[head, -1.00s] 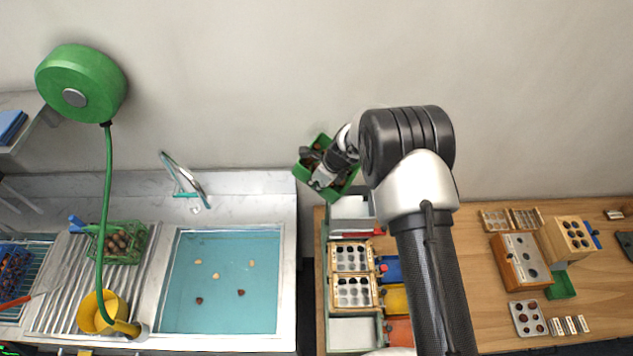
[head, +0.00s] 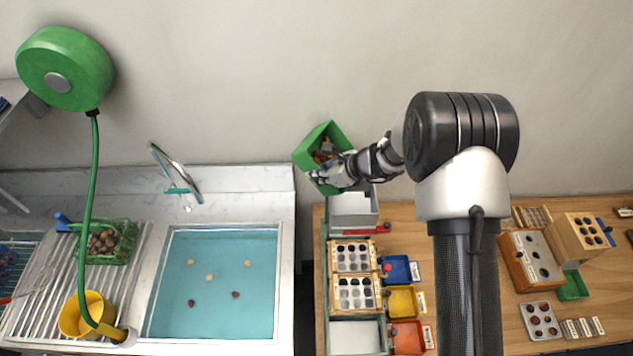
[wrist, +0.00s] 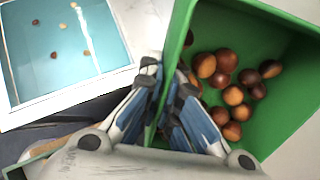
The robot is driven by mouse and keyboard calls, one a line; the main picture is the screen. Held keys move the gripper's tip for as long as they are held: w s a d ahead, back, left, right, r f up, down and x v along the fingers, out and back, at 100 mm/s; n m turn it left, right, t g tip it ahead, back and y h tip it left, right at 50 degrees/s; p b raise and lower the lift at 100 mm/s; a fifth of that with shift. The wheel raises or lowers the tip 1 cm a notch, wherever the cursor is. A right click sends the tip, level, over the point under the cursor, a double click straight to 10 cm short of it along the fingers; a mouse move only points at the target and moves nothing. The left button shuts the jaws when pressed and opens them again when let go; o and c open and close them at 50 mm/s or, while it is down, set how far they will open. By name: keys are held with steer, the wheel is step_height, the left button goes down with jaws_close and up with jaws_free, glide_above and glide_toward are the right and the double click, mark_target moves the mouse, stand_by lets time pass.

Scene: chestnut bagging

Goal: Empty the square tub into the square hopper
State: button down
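The square green tub (head: 312,146) is held up in the air near the wall, tilted, with its open side facing me. Several brown chestnuts lie inside it; they show clearly in the wrist view (wrist: 228,62). My gripper (head: 322,178) is shut on one wall of the tub. In the wrist view, its fingers (wrist: 165,88) lie on both sides of the green wall (wrist: 176,45). A square light-grey box, which looks like the square hopper (head: 352,203), stands just below and to the right of the tub at the bench's back left corner.
The sink (head: 215,300) with several floating chestnuts is to the left. Sorting trays (head: 352,256) and coloured bins (head: 402,302) line the bench in front of the hopper. A green hose reel (head: 65,68) hangs at left. Wooden blocks (head: 530,257) stand at right.

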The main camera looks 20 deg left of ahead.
mark_target(340, 192)
steer(key=shift+d+r+y+b, duration=0.1)
steer(key=shift+d+y+b, duration=0.2)
steer(key=shift+y+b, duration=1.35)
steer(key=d+t+y+b, duration=0.1)
steer(key=d+y+b, duration=0.1)
steer(key=b, duration=0.7)
steer(key=shift+s+d+y, duration=0.1)
steer(key=shift+y, duration=0.25)
steer(key=d+y+b, duration=0.1)
steer(key=b, duration=0.3)
steer(key=d+f+y+b, duration=0.1)
steer(key=y+b, duration=0.1)
steer(key=b, duration=0.1)
steer(key=shift+s+d+b, duration=0.15)
steer(key=shift+b, duration=0.2)
steer(key=d+y+b, duration=0.1)
steer(key=y+b, duration=0.1)
steer(key=b, duration=0.1)
steer(key=shift+s+d+r, duration=0.1)
steer(key=shift+d+r, duration=0.1)
steer(key=shift+d+r+y+b, duration=0.4)
steer(key=shift+y+b, duration=0.3)
steer(key=shift+b, duration=0.15)
